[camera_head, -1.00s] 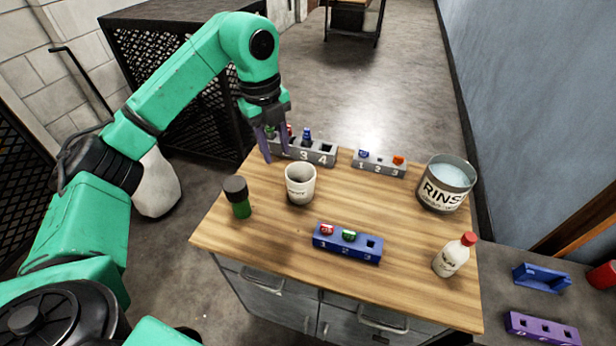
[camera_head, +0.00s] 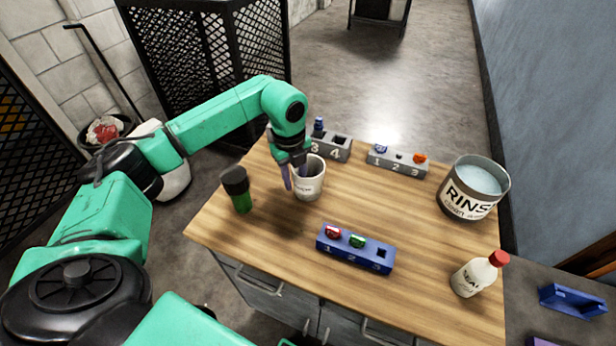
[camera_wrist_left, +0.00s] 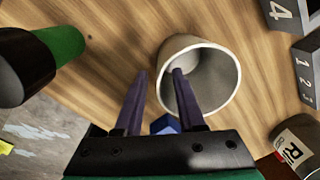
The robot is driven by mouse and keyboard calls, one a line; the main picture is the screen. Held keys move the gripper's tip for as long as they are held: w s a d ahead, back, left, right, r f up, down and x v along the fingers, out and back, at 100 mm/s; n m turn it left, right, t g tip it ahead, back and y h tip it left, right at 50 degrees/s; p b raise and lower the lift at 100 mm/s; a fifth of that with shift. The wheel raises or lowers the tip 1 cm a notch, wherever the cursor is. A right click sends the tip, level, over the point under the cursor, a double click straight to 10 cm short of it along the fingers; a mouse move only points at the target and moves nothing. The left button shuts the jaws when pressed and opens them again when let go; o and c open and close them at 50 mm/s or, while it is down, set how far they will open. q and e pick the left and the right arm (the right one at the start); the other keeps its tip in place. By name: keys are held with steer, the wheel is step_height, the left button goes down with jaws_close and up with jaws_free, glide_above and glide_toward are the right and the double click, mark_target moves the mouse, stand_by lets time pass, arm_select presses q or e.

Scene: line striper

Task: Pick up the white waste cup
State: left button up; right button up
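The white waste cup (camera_head: 309,187) stands upright on the wooden table, left of its middle, with dark lettering on its side. My left gripper (camera_head: 296,180) is open at the cup's left side. In the left wrist view, the cup (camera_wrist_left: 224,82) shows its open mouth, and the gripper (camera_wrist_left: 159,72) has one finger outside the cup's left wall and the other overlapping its mouth. The near rim lies between the two fingers. I cannot tell whether either finger touches the cup. My right gripper is out of view.
A dark-capped green bottle (camera_head: 238,190) stands close left of the cup. A grey rack (camera_head: 336,150) is just behind it, another grey rack (camera_head: 397,162) further right. A blue rack (camera_head: 356,250) lies in front. The rinse tub (camera_head: 472,190) and a red-capped bottle (camera_head: 476,275) stand at right.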

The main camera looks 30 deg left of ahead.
mark_target(297, 196)
arm_select(q)
step_height(297, 196, down, 4)
steer(key=shift+w+r+p, duration=0.1)
steer(key=shift+r+p, duration=0.05)
steer(key=shift+p, duration=0.2)
jaws_close()
stand_by(1.1)
